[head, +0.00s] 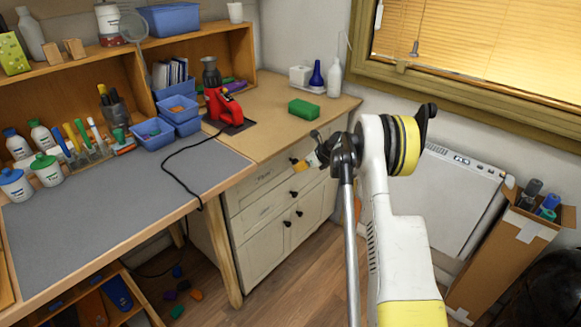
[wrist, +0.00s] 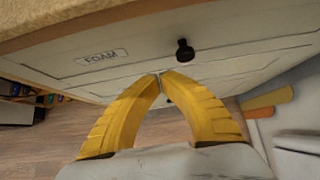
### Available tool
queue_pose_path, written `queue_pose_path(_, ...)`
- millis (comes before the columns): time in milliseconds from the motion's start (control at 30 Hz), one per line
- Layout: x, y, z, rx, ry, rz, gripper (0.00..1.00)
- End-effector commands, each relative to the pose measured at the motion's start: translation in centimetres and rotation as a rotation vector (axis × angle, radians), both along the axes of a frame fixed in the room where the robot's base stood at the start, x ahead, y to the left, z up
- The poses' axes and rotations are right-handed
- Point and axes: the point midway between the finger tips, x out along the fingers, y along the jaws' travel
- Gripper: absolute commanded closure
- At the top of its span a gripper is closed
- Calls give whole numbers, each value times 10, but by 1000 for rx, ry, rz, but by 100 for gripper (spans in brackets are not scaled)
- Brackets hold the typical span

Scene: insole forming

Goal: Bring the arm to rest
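My arm (head: 400,240) is white and yellow and rises at the right of the head view, in front of the drawer cabinet. My gripper (wrist: 160,75) has two yellow fingers whose tips meet in the wrist view, with nothing seen between them. Its small yellow tip (head: 301,164) shows in the head view, left of the dark joint. The gripper is in front of a drawer front labelled FOAM (wrist: 102,57), with a dark knob (wrist: 185,50). I cannot tell whether the fingertips touch the cabinet.
The workbench (head: 275,145) holds a red tool (head: 222,108), a green block (head: 304,109) and blue bins (head: 153,133). A radiator-like white panel (head: 455,200) and a cardboard box (head: 515,245) stand right of my arm. Small coloured pieces (head: 177,292) lie on the floor.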

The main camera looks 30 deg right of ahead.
Motion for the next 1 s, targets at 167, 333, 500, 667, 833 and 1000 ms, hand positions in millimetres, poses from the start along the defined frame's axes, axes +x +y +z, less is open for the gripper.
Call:
queue_pose_path(167,-26,-10,31,0,1,0,100)
queue_pose_path(333,-38,-14,42,0,1,0,100)
queue_pose_path(500,-41,-15,44,0,1,1,100)
queue_pose_path(667,-43,-6,56,-37,-4,37,100)
queue_pose_path(833,-58,39,115,-236,-31,236,100)
queue_pose_path(1000,-99,103,185,-527,-74,542,100)
